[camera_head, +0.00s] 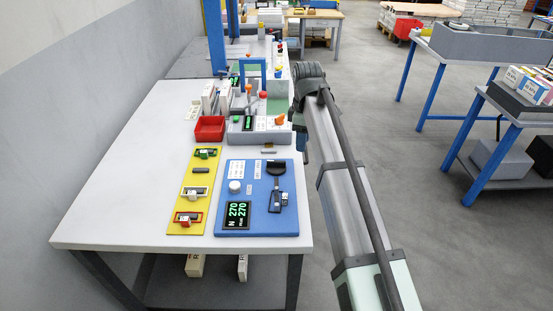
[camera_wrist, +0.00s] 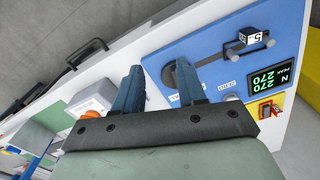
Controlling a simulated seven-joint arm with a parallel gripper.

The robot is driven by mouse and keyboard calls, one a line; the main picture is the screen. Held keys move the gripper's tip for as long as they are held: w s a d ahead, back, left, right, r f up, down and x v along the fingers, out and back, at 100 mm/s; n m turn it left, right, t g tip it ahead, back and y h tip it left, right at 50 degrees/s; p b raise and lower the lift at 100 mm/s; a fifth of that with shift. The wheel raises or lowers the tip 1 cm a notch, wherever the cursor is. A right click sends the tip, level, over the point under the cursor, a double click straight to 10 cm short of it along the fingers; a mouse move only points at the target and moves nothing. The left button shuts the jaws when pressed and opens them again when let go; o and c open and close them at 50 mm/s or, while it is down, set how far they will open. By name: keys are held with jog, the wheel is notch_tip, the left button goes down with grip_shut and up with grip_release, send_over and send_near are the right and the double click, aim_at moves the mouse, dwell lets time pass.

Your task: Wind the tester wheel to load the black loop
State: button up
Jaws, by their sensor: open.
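The tester is a blue board (camera_head: 258,225) on the white bench. Its dark wheel (camera_head: 274,168) is at the far right of the board. A dark fixture with a block marked 5 (camera_wrist: 255,35) stands along the board from the wheel; a thin black loop seems to be there, too small to make out. The display (camera_head: 238,214) reads 270 and peak 270. My gripper (camera_head: 300,145) hangs by the bench's right edge, near the wheel. In the wrist view its blue fingers (camera_wrist: 159,68) are apart and empty. The right finger partly hides the wheel (camera_wrist: 170,76); contact cannot be told.
A yellow strip (camera_head: 182,222) with several small fixtures lies left of the board. A grey instrument with an orange knob (camera_head: 262,124) and a red bin (camera_head: 210,128) stand behind. The bench's left side is clear.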

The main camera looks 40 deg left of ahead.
aim_at(276, 161)
jog(key=s+a+r+n, duration=0.3)
jog(key=s+a+r, duration=0.2)
jog(key=s+a, duration=0.1)
jog(key=f, duration=1.3)
jog(key=shift+w+d+f, duration=0.1)
jog(key=shift+w+f, duration=0.05)
jog(key=shift+w, duration=0.15)
grip_shut()
